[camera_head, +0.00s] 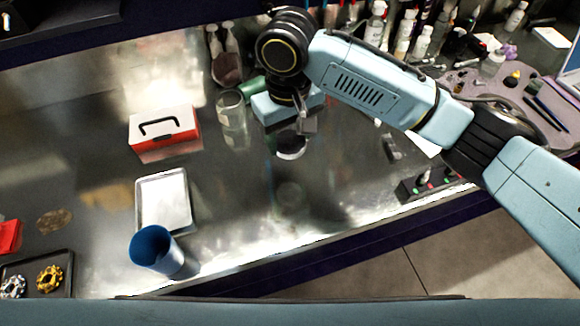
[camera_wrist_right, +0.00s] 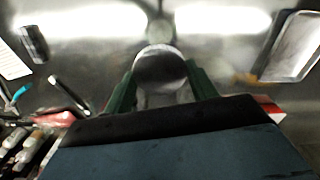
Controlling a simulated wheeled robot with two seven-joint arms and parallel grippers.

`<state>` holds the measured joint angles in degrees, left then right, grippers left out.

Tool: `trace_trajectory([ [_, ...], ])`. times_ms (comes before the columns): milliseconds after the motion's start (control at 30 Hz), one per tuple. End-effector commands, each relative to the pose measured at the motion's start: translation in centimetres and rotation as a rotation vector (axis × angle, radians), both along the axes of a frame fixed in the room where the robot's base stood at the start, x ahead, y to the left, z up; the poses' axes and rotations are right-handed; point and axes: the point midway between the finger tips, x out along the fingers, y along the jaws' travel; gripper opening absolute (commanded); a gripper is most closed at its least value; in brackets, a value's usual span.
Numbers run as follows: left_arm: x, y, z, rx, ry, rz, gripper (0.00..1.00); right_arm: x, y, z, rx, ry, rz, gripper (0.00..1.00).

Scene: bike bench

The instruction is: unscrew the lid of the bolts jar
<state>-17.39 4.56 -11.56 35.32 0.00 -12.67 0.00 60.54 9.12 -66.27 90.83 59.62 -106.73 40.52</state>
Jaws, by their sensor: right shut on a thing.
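My right gripper (camera_head: 298,128) points down over the middle of the bench. In the right wrist view its two green fingers (camera_wrist_right: 161,88) stand on either side of a round grey lid (camera_wrist_right: 160,68) and are shut on it. The lid also shows in the head view (camera_head: 291,148), just under the gripper, as a dark disc with a pale lower edge. A clear part shows beside the lid in the wrist view; I cannot tell whether it is the jar's body. No label or bolts can be made out. My left gripper is not in view.
A clear glass vessel (camera_head: 233,124) stands left of my gripper. A red and white box (camera_head: 164,133), a metal tray (camera_head: 164,203) and a blue cup (camera_head: 157,250) are farther left. Bottles (camera_head: 404,34) crowd the back right. Bare metal bench lies in front of the gripper.

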Motion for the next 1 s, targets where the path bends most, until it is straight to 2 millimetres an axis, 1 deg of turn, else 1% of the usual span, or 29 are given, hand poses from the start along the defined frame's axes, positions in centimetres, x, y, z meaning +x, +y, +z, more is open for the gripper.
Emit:
trace_trajectory([
  [33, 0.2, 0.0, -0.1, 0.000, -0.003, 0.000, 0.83, -0.1, 0.0, -1.1, -0.003, 0.004, 0.000, 0.29],
  [100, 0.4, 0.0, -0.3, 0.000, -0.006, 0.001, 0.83, -0.1, 0.0, -2.3, -0.003, 0.004, 0.000, 0.29],
  [200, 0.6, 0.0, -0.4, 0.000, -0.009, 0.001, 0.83, -0.1, 0.0, -3.7, -0.002, 0.002, 0.000, 0.29],
  [367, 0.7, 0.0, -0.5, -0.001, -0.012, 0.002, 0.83, 0.0, -0.1, -5.2, -0.002, 0.002, 0.000, 0.29],
  [500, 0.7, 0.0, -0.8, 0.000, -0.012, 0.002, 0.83, -0.1, -0.1, -7.7, -0.002, 0.003, -0.001, 0.29],
  [600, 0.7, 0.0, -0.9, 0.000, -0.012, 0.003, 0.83, 0.0, -0.1, -8.8, -0.002, 0.001, -0.001, 0.29],
  [700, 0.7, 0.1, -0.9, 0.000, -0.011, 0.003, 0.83, 0.0, -0.1, -9.2, -0.001, 0.000, -0.001, 0.29],
  [1000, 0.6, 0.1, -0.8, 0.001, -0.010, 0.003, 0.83, 0.0, -0.1, -9.3, -0.001, 0.001, -0.001, 0.29],
])
